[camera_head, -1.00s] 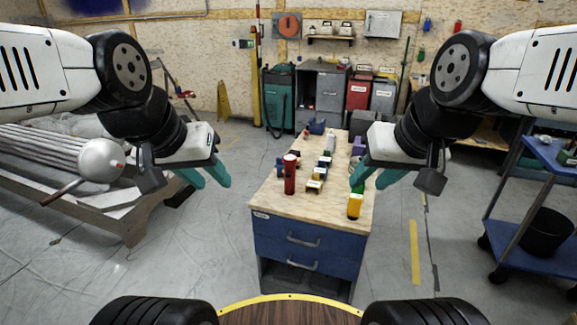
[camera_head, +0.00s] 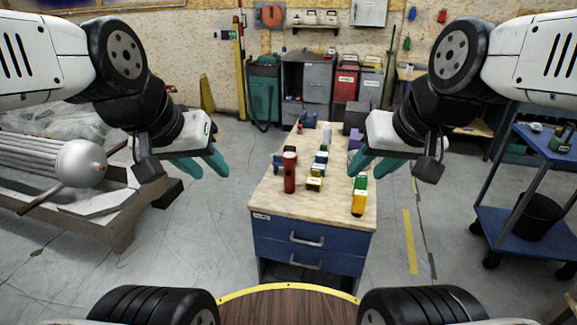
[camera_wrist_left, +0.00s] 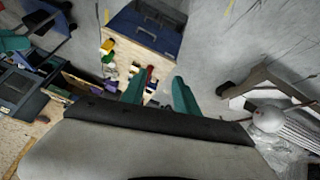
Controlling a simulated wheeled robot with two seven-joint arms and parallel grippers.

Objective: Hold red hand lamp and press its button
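The red hand lamp (camera_head: 290,172) stands upright on the near left part of the wooden-topped workbench (camera_head: 325,208). It also shows in the left wrist view (camera_wrist_left: 150,73), small, between my left fingers. Its button is too small to make out. My left gripper (camera_head: 202,165) is open and empty, in the air left of the bench and apart from the lamp. My right gripper (camera_head: 372,170) has its teal fingers spread apart, empty, above the right side of the bench.
A yellow lamp-like object (camera_head: 358,202) stands at the bench's near right. Several small coloured objects, one a yellow item (camera_head: 314,184), lie behind the red lamp. A blue cart (camera_head: 528,200) is at right, a metal frame with a tank (camera_head: 80,164) at left.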

